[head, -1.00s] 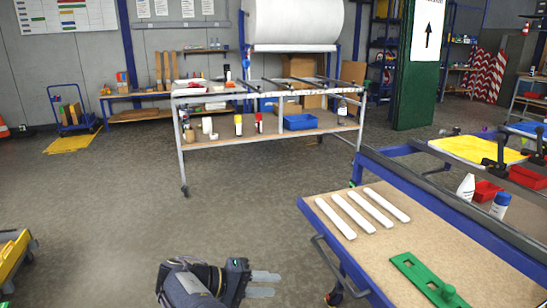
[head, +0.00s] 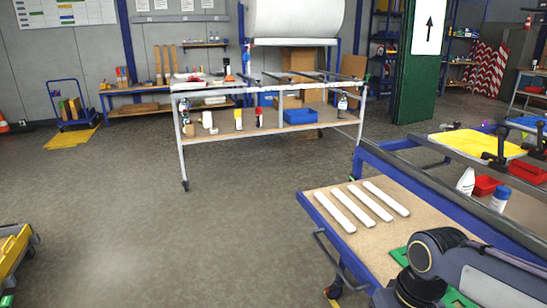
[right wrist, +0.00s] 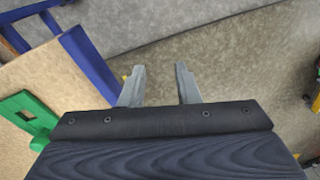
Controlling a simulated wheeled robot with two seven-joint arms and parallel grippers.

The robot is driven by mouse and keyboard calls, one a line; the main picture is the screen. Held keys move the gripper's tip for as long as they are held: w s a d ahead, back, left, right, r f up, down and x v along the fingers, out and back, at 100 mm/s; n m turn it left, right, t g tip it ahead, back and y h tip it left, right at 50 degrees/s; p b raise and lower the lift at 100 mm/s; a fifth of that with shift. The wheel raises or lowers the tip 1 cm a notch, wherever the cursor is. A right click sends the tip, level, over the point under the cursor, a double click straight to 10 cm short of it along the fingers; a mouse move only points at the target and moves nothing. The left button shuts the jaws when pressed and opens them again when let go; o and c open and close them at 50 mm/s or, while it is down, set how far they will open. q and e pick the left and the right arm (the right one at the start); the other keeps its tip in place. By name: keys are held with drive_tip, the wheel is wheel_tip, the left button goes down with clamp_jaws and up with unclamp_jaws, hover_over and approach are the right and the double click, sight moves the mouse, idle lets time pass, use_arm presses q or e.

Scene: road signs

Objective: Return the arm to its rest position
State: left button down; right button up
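My right arm (head: 450,262) comes in at the lower right of the head view, in front of the wooden tabletop (head: 375,240). My right gripper (right wrist: 160,86) shows in the right wrist view with its two fingers apart and nothing between them. Floor shows beyond the fingertips, and the tabletop (right wrist: 45,75) lies to their left. The right gripper is outside the head view. My left gripper is not in either current view.
Several white strips (head: 363,205) lie side by side on the tabletop. A green plate (head: 398,256) is partly hidden behind my arm; it also shows in the wrist view (right wrist: 22,115). A yellow cart (head: 12,250) stands at far left. The middle floor is clear.

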drive_tip(key=s+m+t+y, duration=0.25)
drive_tip(key=s+t, duration=0.25)
drive_tip(key=s, duration=0.6)
wheel_tip(320, 180, up, 13)
drive_tip(key=p, duration=1.3)
drive_tip(key=shift+a+p, duration=0.3)
drive_tip(key=shift+p, duration=0.1)
